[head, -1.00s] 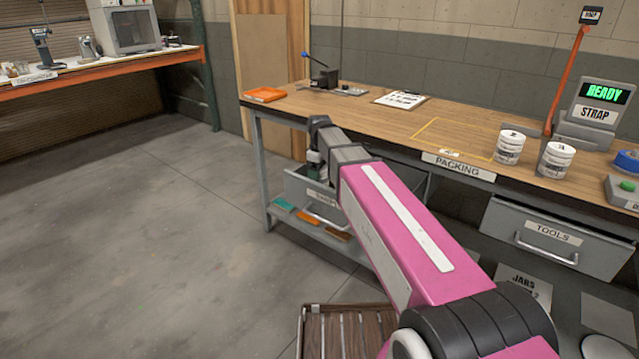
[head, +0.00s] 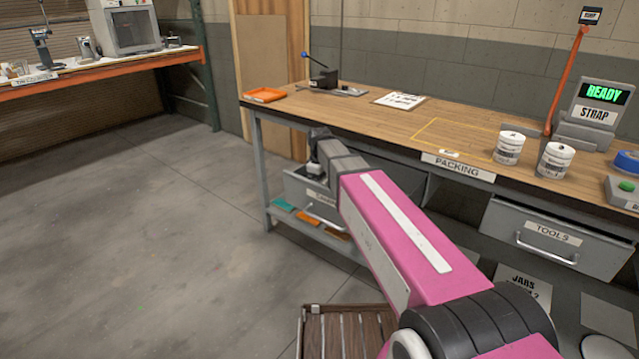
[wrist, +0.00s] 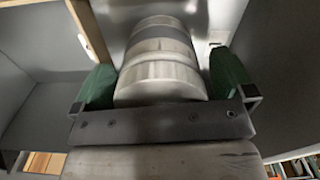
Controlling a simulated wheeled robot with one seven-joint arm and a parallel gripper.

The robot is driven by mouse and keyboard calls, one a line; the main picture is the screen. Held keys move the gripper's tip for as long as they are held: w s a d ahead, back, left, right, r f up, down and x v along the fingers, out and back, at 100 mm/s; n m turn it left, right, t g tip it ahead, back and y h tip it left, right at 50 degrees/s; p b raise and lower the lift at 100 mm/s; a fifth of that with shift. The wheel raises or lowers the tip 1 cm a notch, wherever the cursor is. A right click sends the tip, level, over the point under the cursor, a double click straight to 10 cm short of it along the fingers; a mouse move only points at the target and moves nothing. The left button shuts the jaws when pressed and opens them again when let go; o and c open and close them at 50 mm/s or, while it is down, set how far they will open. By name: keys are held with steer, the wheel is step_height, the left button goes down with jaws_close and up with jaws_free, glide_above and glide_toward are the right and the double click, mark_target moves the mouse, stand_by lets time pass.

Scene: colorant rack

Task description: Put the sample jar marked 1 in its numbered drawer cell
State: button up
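My gripper (wrist: 162,85) has green finger pads on both sides of a pale, banded cylindrical jar (wrist: 160,75). The pads appear to touch the jar's sides. Its number does not show, so I cannot tell whether it is marked 1. In the head view the end of my arm is over the open grey drawer (head: 298,190) at the bench's left end; the fingers are mostly hidden there. The drawer's label is partly covered. Grey walls surround the jar in the wrist view. The numbered cells cannot be made out.
The wooden packing bench (head: 390,118) runs above the drawer. Two white tubs (head: 509,148) stand at its right. A closed tools drawer (head: 555,240) is below them. A lower shelf (head: 283,217) holds coloured items. The floor (head: 130,230) at left is clear.

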steer(key=shift+r, duration=0.1)
step_height(320, 180, up, 12)
steer(key=shift+r, duration=0.1)
stand_by(0.5)
stand_by(1.2)
steer(key=shift+s, duration=0.15)
